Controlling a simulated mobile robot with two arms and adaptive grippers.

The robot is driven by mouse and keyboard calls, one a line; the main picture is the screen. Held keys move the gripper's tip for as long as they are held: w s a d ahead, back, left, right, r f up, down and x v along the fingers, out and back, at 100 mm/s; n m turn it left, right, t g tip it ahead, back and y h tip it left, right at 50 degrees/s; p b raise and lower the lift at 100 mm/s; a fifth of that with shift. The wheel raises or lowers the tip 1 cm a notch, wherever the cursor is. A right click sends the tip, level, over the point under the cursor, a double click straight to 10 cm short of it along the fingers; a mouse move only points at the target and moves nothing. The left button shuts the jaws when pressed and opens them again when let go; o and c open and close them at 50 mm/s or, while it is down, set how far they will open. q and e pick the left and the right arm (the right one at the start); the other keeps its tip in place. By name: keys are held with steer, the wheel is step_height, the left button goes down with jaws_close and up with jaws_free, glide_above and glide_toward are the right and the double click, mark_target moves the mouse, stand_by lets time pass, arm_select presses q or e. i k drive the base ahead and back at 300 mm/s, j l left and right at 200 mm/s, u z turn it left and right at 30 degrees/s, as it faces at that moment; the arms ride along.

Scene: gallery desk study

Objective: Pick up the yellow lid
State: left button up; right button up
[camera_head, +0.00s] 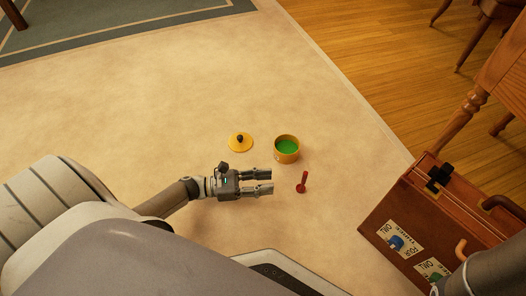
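The yellow lid (240,143) lies on the pale carpet near the middle of the head view, with a dark knob on top. A yellow pot (287,149) with green inside stands just to its right, uncovered. My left gripper (272,181) is nearer to me than the lid and below it in the picture, pointing right. Its two fingers are apart with nothing visible between them. The gripper does not touch the lid. My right gripper is not seen; only part of my arm shows at the lower right.
A small red object (302,182) stands just right of my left fingertips. A brown wooden case (391,215) with labels and knobs is at the right. Wooden chair legs (466,112) are at the upper right. The carpet (130,105) left of the lid is clear.

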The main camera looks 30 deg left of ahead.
mark_target(241, 141)
steer(key=u, duration=1.25)
